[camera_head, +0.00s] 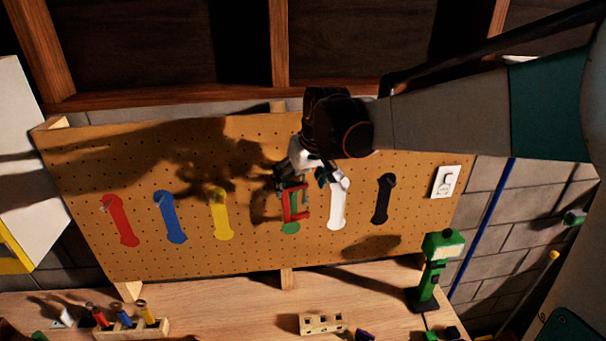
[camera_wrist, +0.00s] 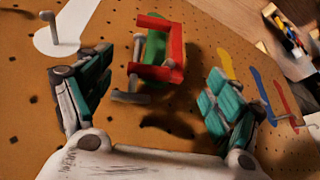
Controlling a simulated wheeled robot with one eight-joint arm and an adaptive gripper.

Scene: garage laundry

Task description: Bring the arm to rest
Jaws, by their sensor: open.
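My gripper (camera_head: 310,181) is open in front of the pegboard (camera_head: 75,170). In the wrist view its two teal-padded fingers (camera_wrist: 156,98) stand apart, one on each side of a red bracket-shaped tool (camera_wrist: 158,73). The red tool sits at a peg over the green painted outline (camera_wrist: 155,47), and no finger visibly touches it. In the head view the red tool (camera_head: 304,205) is just below the gripper, and the green outline (camera_head: 290,227) shows beneath it. My arm reaches in from the upper right.
Red (camera_head: 121,222), blue (camera_head: 171,219), yellow (camera_head: 220,217), white (camera_head: 337,210) and black (camera_head: 382,201) outlines with pegs flank it. Below, the workbench (camera_head: 230,300) holds a wooden block (camera_head: 323,323), a screwdriver rack (camera_head: 130,329) and a green stand (camera_head: 432,270).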

